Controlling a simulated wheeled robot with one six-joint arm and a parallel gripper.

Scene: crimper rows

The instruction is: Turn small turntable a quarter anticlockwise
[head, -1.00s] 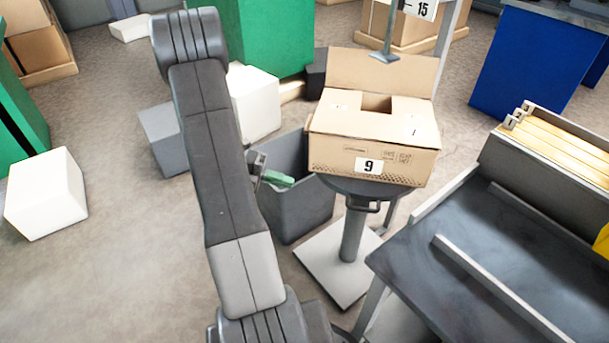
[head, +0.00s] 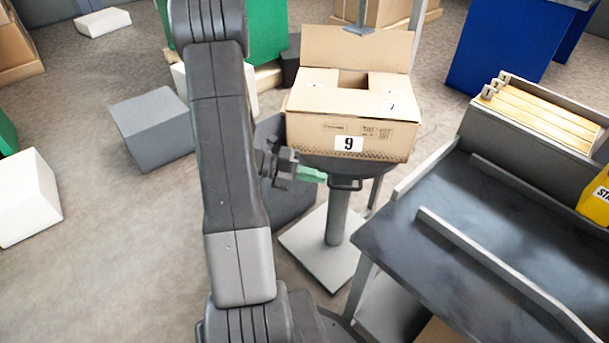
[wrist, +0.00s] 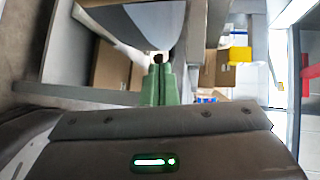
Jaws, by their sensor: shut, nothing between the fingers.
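The small turntable (head: 378,166) is a dark round disc on a grey post with a square foot. A dark handle (head: 346,184) sticks out from its front edge. An open-flapped carton marked 9 (head: 325,130) sits on the disc, its label facing front. My gripper (head: 322,177) has green fingers, shut and empty, just left of the handle and below the carton's front left. I cannot tell whether they touch the handle.
A dark work table (head: 420,235) with raised rails stands close on the right, with a yellow bin (head: 597,200) on it. A grey block (head: 152,128) and a white block (head: 28,195) lie on the floor left. Open floor lies left of my arm.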

